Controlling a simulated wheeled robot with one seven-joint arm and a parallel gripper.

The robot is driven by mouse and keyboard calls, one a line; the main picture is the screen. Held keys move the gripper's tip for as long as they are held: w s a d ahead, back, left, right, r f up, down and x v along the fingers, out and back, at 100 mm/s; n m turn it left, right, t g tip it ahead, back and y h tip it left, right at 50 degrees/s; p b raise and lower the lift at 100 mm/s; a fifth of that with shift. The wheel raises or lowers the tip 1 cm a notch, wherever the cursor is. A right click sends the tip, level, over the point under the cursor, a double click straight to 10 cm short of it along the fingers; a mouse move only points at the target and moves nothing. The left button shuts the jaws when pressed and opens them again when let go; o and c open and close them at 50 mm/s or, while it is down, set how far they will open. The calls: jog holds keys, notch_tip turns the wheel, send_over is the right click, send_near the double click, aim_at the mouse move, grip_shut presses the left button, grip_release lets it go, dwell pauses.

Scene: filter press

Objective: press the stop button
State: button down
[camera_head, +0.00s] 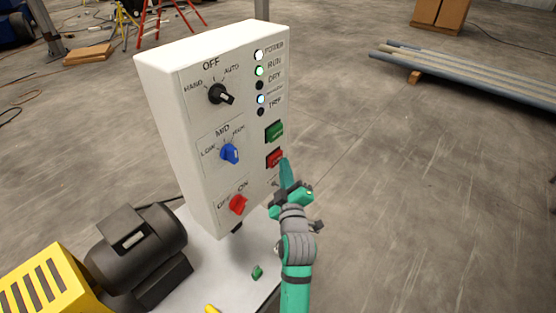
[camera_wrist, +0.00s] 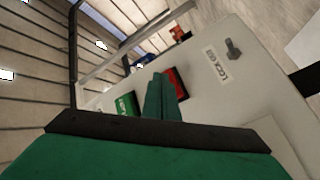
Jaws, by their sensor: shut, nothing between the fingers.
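The white control box (camera_head: 165,100) stands upright with its panel facing my arm. The red stop button (camera_head: 275,158) is at the lower right of the panel, just below a green button (camera_head: 274,131). My gripper (camera_head: 285,165) is shut and empty, its fingertips close to the red button and partly over its right edge in the head view. In the wrist view my gripper (camera_wrist: 160,92) points at the panel, with the red button (camera_wrist: 177,82) just right of the fingertips and the green button (camera_wrist: 127,104) to the left. I cannot tell whether the tips touch the red button.
The panel also has a black knob (camera_head: 219,94), a blue knob (camera_head: 229,153), a red rotary switch (camera_head: 237,204) and several indicator lamps. A toggle (camera_wrist: 233,49) by a label shows in the wrist view. A dark motor (camera_head: 135,245) stands at lower left.

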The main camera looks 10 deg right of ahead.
jog(key=shift+w+a, duration=0.1)
jog(key=shift+w, duration=0.1)
dwell(0.3)
jog(key=shift+a, duration=0.15)
jog(key=shift+w+a, duration=0.15)
jog(key=shift+w, duration=0.2)
dwell(0.6)
jog(key=shift+s+d, duration=0.3)
jog(key=shift+s, duration=0.2)
jog(key=shift+s+d, duration=0.3)
jog(key=shift+s, duration=0.2)
jog(key=shift+d, duration=0.1)
jog(key=shift+s+d, duration=0.8)
jog(key=shift+s, duration=0.15)
jog(key=shift+s+d, duration=0.75)
jog(key=shift+s, duration=0.2)
